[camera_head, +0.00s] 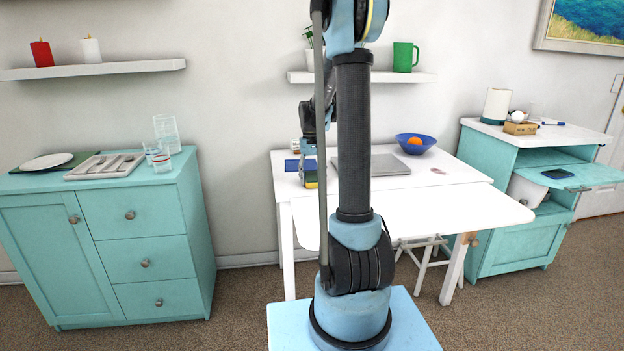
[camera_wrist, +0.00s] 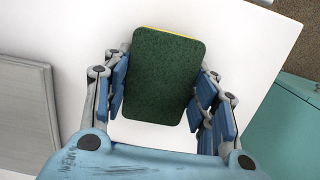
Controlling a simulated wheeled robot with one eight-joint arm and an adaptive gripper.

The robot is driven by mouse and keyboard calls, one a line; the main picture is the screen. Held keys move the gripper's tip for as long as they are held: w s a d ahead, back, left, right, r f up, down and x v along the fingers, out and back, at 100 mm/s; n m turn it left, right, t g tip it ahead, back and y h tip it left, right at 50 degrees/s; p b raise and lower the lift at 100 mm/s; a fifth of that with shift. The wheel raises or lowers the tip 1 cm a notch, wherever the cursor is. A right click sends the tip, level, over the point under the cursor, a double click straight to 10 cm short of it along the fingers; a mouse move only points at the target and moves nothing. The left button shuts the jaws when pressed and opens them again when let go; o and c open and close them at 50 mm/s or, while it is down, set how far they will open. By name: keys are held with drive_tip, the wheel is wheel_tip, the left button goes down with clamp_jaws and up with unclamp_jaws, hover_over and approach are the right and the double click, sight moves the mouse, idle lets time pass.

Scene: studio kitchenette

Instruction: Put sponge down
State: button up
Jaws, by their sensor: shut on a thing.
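The sponge (camera_wrist: 166,75) has a dark green face and a yellow edge. In the wrist view it sits between the blue-padded fingers of my gripper (camera_wrist: 162,92), which is shut on it. Below it is the white table top (camera_wrist: 255,50). I cannot tell whether the sponge touches the table. In the head view my gripper (camera_head: 309,165) is over the left part of the white table (camera_head: 440,198), and a little of the sponge's yellow and green (camera_head: 311,183) shows. My arm hides part of the table there.
A grey laptop (camera_head: 385,165) and a blue bowl (camera_head: 416,147) with an orange item stand on the table. A stool (camera_head: 425,258) is under it. Teal cabinets (camera_head: 150,240) stand at left and right (camera_head: 515,240). The table's front part looks clear.

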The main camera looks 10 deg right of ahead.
sight(312, 174)
drive_tip(key=shift+f, duration=0.15)
drive_tip(key=o, duration=1)
drive_tip(key=shift+s+d, duration=0.1)
drive_tip(key=shift+c, duration=0.2)
drive_tip(key=o, duration=0.4)
drive_tip(key=shift+f, duration=0.2)
drive_tip(key=shift+o, duration=0.2)
drive_tip(key=shift+r, duration=0.1)
wheel_tip(312, 174, up, 12)
drive_tip(key=w, duration=0.1)
drive_tip(key=shift+w+a+r, duration=0.2)
drive_tip(key=shift+w+r, duration=0.05)
drive_tip(key=shift+w, duration=0.1)
